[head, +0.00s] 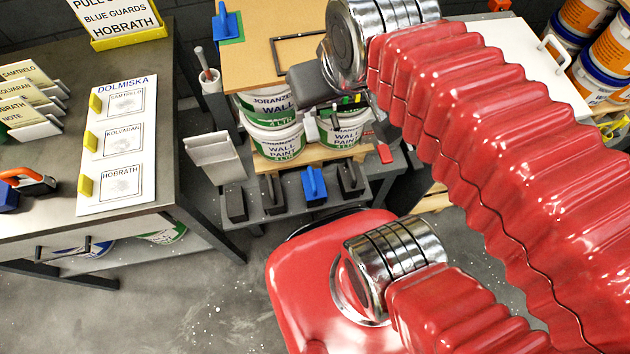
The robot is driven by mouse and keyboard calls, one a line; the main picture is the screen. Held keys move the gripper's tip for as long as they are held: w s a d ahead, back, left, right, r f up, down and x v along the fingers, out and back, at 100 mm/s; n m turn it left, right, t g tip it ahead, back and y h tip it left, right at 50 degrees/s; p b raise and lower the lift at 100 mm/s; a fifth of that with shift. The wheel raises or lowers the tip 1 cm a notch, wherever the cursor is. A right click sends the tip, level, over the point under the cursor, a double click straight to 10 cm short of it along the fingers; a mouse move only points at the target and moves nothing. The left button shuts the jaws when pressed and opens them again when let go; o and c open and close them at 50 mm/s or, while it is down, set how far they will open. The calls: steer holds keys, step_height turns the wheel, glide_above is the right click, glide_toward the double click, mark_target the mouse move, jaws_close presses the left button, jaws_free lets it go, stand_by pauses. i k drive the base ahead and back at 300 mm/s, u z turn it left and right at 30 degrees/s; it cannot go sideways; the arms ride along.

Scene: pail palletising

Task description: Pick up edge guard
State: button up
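Several guard-like pieces stand in a row on a low grey shelf in the head view. One is blue (314,186), and the others are dark, including one at the left end (236,204) and one at the right end (350,180). Another blue piece (227,24) sits on a green patch at the far left corner of the tan top board (250,66). My gripper (345,106) is above the paint pails near the board's front right corner, apart from the row. My wrist and arm partly hide it, and its fingers are too unclear to read.
White-and-green paint pails (275,143) stand under the board on a wooden pallet (300,158). A table (40,228) at left holds a DOLMISKA sheet (118,145), cards and a sign (118,18) reading "BLUE GUARDS HOBRATH". Orange-labelled pails (590,17) stand at right.

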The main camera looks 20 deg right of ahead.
mark_target(313, 183)
steer(key=u, duration=0.55)
steer(key=k, duration=1.3)
steer(key=u, duration=0.85)
steer(key=i, duration=1)
steer(key=u, duration=0.4)
